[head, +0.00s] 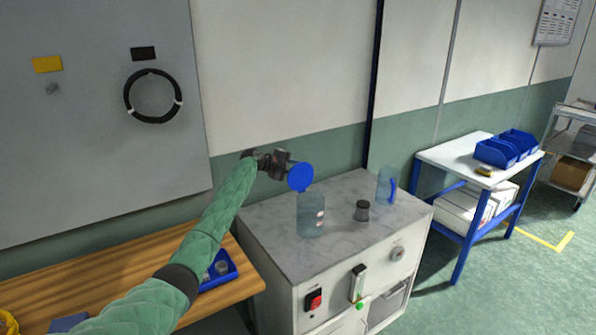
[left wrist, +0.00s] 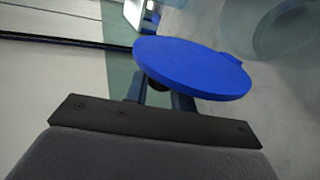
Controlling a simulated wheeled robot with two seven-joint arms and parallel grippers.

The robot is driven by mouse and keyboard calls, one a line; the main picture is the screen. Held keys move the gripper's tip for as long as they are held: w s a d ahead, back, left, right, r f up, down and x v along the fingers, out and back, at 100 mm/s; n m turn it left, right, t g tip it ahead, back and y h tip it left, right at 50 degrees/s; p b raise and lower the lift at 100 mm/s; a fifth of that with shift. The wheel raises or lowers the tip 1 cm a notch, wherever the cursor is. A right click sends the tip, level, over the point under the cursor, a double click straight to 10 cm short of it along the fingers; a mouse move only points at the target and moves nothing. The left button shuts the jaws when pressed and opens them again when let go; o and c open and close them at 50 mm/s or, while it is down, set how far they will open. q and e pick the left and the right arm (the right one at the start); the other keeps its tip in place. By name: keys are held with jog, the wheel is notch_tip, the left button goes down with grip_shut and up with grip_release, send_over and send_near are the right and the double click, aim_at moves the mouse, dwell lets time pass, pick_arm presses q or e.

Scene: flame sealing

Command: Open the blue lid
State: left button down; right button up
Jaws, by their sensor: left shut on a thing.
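The blue lid (head: 300,177) is a flat round disc, tilted up on edge just above the clear jar (head: 311,217). The jar stands upright on the marble-topped cabinet, and its top looks uncovered. My left gripper (head: 286,167) is shut on the lid at its left side. In the left wrist view the lid (left wrist: 195,67) fills the upper middle, in front of the fingers of my left gripper (left wrist: 160,97), and hides their tips. I cannot tell whether the lid's lower edge touches the jar. My right gripper is in neither view.
On the cabinet top (head: 270,222), a small dark-capped cup (head: 362,210) and a clear container with a blue part (head: 387,188) stand right of the jar. A wooden table with a blue tray (head: 232,273) is at left. A cart with blue bins (head: 497,151) stands at right.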

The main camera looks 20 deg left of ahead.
pick_arm(q)
jog(key=shift+w+a+f, duration=0.1)
jog(key=shift+w+a, duration=0.05)
jog(key=shift+a, duration=0.05)
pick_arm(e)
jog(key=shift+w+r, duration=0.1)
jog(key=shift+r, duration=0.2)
pick_arm(q)
jog(key=shift+n, duration=0.3)
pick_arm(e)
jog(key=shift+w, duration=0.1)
